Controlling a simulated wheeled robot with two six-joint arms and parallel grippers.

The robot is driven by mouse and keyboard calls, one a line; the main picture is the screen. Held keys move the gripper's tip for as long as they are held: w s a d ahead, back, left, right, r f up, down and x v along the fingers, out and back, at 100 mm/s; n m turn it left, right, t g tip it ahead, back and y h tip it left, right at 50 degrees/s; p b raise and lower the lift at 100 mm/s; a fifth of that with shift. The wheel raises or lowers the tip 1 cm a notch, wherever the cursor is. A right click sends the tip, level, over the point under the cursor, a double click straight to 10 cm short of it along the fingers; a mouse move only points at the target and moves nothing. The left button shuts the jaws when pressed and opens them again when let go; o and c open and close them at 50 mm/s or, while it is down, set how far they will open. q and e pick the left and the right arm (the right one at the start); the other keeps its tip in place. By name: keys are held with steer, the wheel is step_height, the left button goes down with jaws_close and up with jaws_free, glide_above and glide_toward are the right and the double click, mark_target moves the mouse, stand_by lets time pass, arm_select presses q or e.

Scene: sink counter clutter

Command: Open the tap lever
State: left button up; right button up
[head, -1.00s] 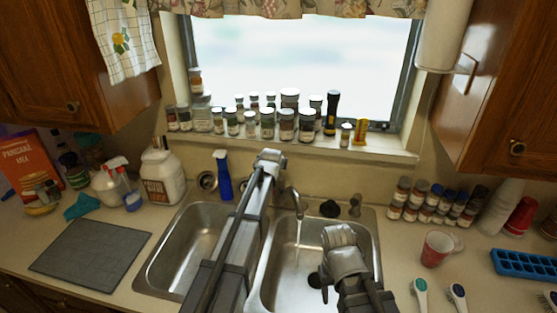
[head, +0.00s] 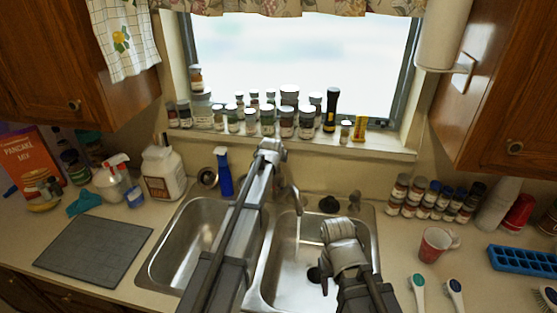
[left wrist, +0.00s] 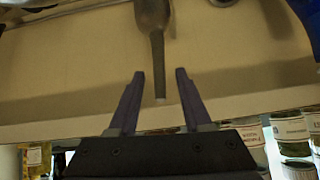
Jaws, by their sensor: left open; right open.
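The tap's spout (head: 297,200) rises behind the double sink, partly covered by my left arm in the head view. In the left wrist view a dull grey lever (left wrist: 157,45) narrows to a pale tip that lies between the two fingers of my left gripper (left wrist: 160,73). Those fingers are spread, with a gap on each side of the lever. The left fingers are hidden in the head view. A thin pale line shows below the spout; I cannot tell water from reflection. My right gripper (head: 325,284) hangs over the right basin, open, with nothing seen in it.
Jars (head: 286,122) crowd the windowsill (head: 290,143) behind the tap. A black stopper-like piece (head: 328,204) is right of the spout. The left basin (head: 190,245) is clear.

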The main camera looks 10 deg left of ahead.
arm_select(q)
steer(key=p+v, duration=0.5)
steer(key=v, duration=0.2)
steer(key=shift+s+r, duration=0.25)
steer(key=shift+s, duration=0.1)
steer(key=s+f+g, duration=0.3)
steer(key=s+g, duration=0.1)
steer(key=s, duration=1.2)
steer(key=s+f+g, duration=0.4)
steer(key=s, duration=1.2)
steer(key=s+d+f+m+b, duration=0.1)
steer(key=s+d+f+b, duration=0.2)
steer(key=d+f+b, duration=0.2)
steer(key=s+d+f+m+g+b, duration=0.1)
steer(key=s+d+f+m+b, duration=0.1)
steer(key=d+f+b, duration=0.4)
step_height(320, 180, down, 3)
steer(key=s+b, duration=0.1)
steer(key=b, duration=0.2)
steer(key=shift+s+d+y, duration=0.3)
steer(key=shift+s+y, duration=0.05)
steer(key=shift+y, duration=0.05)
